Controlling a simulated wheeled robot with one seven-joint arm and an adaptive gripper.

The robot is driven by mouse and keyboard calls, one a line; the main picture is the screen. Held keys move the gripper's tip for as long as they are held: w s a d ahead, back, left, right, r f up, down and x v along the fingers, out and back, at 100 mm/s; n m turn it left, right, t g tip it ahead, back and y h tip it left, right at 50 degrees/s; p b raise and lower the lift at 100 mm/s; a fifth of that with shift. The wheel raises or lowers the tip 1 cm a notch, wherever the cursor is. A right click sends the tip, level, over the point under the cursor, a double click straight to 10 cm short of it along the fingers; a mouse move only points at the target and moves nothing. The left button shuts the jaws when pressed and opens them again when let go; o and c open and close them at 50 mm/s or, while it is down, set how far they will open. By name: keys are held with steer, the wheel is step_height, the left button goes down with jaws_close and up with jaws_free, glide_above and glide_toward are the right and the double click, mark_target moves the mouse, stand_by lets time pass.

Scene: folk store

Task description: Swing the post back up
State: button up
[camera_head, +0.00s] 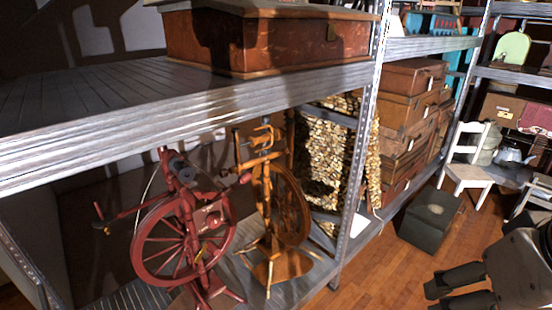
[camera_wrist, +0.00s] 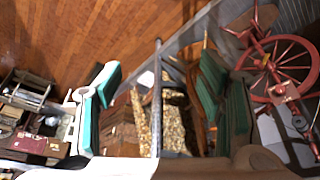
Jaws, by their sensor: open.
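A metal shelf upright (camera_head: 360,140) stands at the corner of the grey shelf unit. It crosses the middle of the wrist view (camera_wrist: 157,105). A red spinning wheel (camera_head: 184,225) stands on the lower shelf, with a short slanted red post (camera_head: 166,165) at its top; the wheel also shows in the wrist view (camera_wrist: 285,68). A brown wooden spinning wheel (camera_head: 285,205) with its own post (camera_head: 239,160) stands beside it. I cannot tell which post is meant. My gripper (camera_head: 438,297) is open and empty, right of the shelf; its teal-padded fingers (camera_wrist: 158,75) are wide apart.
A large brown case (camera_head: 262,42) sits on the upper shelf above the wheels. Stacked suitcases (camera_head: 408,105), a dark green box (camera_head: 430,218) and a white chair (camera_head: 466,165) are at right. Wooden floor (camera_head: 385,265) is clear before the shelf.

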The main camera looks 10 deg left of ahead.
stand_by(0.3)
steer(key=shift+c, duration=1.3)
steer(key=w+n+t+b, duration=0.1)
steer(key=w+b, duration=0.1)
steer(key=w, duration=0.3)
steer(key=w+d+f+n+t+b, duration=0.1)
steer(key=w+n, duration=0.1)
steer(key=w, duration=0.3)
steer(key=w+f+n+t+h+b, duration=0.1)
steer(key=w+n+b, duration=0.1)
steer(key=w, duration=0.3)
steer(key=shift+w+d+f+b, duration=0.1)
steer(key=shift+w+d+b, duration=0.1)
steer(key=shift+d+b, duration=0.1)
steer(key=shift+c, duration=1.1)
steer(key=w+a+n+t+b, duration=0.3)
steer(key=w+n+b, duration=0.15)
steer(key=w, duration=0.65)
steer(key=n+g+y+b, duration=0.2)
steer(key=n+y+b, duration=1.05)
steer(key=n, duration=0.95)
glide_toward(248, 179)
steer(key=shift+t+y, duration=0.3)
steer(key=shift+y, duration=0.25)
steer(key=x, duration=0.7)
steer(key=f+x, duration=0.1)
steer(key=x, duration=0.3)
steer(key=shift+c, duration=0.2)
